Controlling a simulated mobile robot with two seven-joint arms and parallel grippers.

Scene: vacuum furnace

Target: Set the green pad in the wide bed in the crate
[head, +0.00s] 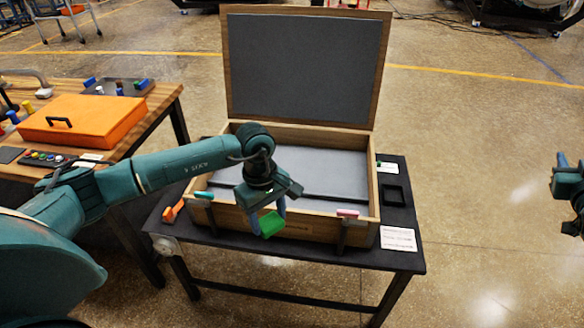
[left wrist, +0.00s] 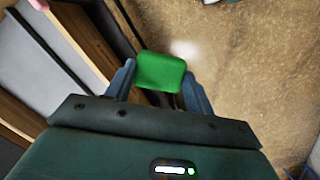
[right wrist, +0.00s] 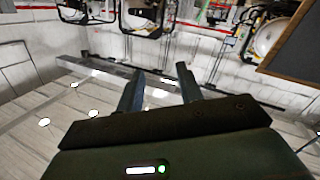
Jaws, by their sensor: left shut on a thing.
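The green pad (head: 270,224) is held between the fingers of my left gripper (head: 267,218), at the front wall of the crate. It also shows in the left wrist view (left wrist: 160,72), with one finger at each side. The wooden crate (head: 290,229) stands open on a black table, its lid upright at the back. Grey foam fills its inside, and a darker strip runs along the front of the foam. My left arm hides part of the crate's left side. My right gripper (right wrist: 158,88) is open and empty, pointing away from the table.
A black square tray (head: 394,195) and white cards (head: 398,239) lie right of the crate. A pink-topped clip (head: 347,213) and a teal-topped clip (head: 204,195) sit on the crate's front wall. An orange case (head: 85,122) lies on the wooden bench at left.

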